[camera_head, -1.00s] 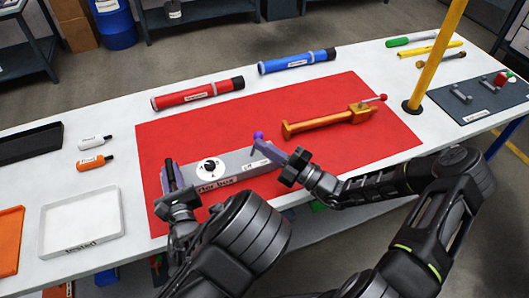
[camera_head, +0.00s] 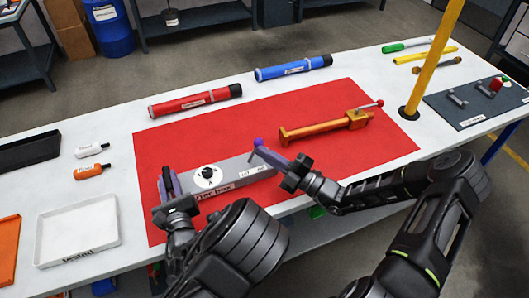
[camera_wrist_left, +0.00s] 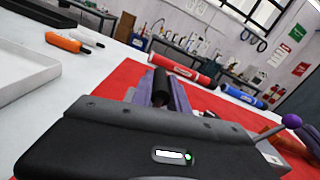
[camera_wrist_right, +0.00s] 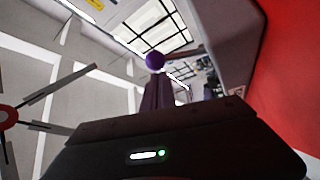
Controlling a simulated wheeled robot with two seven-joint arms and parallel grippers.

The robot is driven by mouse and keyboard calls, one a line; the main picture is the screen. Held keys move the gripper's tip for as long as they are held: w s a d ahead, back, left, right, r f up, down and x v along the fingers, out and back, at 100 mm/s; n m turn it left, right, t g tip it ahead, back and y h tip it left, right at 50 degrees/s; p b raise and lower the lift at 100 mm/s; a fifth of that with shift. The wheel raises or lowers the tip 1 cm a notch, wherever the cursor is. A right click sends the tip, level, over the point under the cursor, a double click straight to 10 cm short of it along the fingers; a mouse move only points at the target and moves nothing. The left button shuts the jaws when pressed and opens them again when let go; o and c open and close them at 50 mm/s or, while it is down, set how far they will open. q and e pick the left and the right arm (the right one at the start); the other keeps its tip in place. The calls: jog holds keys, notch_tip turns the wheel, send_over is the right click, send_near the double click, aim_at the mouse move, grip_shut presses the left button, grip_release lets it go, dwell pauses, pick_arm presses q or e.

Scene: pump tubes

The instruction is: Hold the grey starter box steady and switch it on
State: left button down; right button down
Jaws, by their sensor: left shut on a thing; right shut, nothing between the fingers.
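The grey starter box (camera_head: 233,169) lies on the red mat, with a round dial (camera_head: 208,176) on top and lettering on its front. A lever with a purple ball (camera_head: 258,142) rises near its right end; the ball also shows in the left wrist view (camera_wrist_left: 292,121). My left gripper (camera_head: 168,181) is shut on the box's left end, around a black part (camera_wrist_left: 161,88). My right gripper (camera_head: 262,153) is shut and empty, its purple fingertips close to the lever just below the ball. Whether they touch it I cannot tell. In the right wrist view the ball (camera_wrist_right: 155,62) shows at the fingertips.
An orange pump-like tool (camera_head: 330,124) lies behind and right on the red mat (camera_head: 225,128). Red (camera_head: 195,101) and blue (camera_head: 293,68) tubes lie beyond it. A white tray (camera_head: 80,232) is at left. A yellow post (camera_head: 430,62) stands right of the mat.

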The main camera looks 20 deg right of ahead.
aim_at(172, 193)
jog(key=s+d, duration=0.1)
jog(key=s, duration=0.2)
jog(key=s+d+f, duration=0.1)
jog(key=s, duration=0.3)
jog(key=s+d+f, duration=0.1)
jog(key=s+d, duration=0.1)
jog(key=s, duration=0.1)
jog(key=shift+s, duration=0.2)
jog(key=shift+a, duration=0.1)
pick_arm(q)
jog(key=c, duration=1.2)
grip_release()
jog(key=shift+s+d, duration=0.15)
jog(key=shift+s, duration=3.6)
jog(key=shift+d, duration=0.1)
